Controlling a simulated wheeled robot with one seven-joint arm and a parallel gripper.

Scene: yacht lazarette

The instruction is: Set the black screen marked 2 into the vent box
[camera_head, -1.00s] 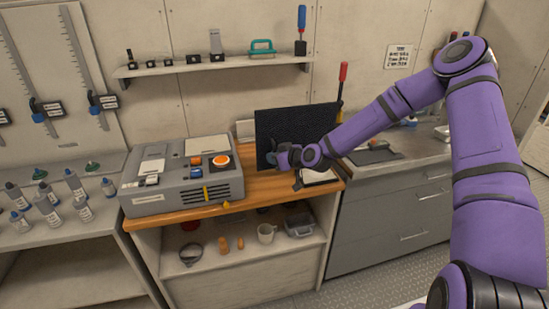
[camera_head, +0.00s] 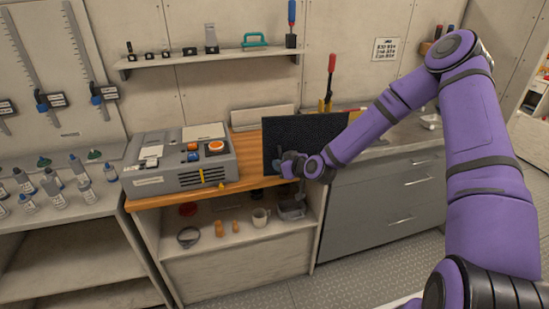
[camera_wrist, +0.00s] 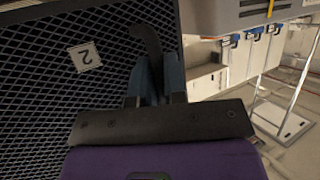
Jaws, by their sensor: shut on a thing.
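The black screen (camera_head: 304,136) is a flat dark panel, held upright in front of the right part of the wooden counter. In the wrist view its mesh face (camera_wrist: 50,100) shows a pale label marked 2 (camera_wrist: 84,56). My gripper (camera_head: 290,165) is shut on the screen near its lower edge; the wrist view shows the fingers (camera_wrist: 158,75) closed at a dark tab on its face. The grey box with an orange button and dark slots (camera_head: 180,160), which may be the vent box, stands on the counter left of the screen, apart from it.
The wooden counter (camera_head: 246,150) is bare between the grey box and the screen. Small bottles (camera_head: 55,190) stand on the left bench. A red-handled tool (camera_head: 330,80) stands behind the screen.

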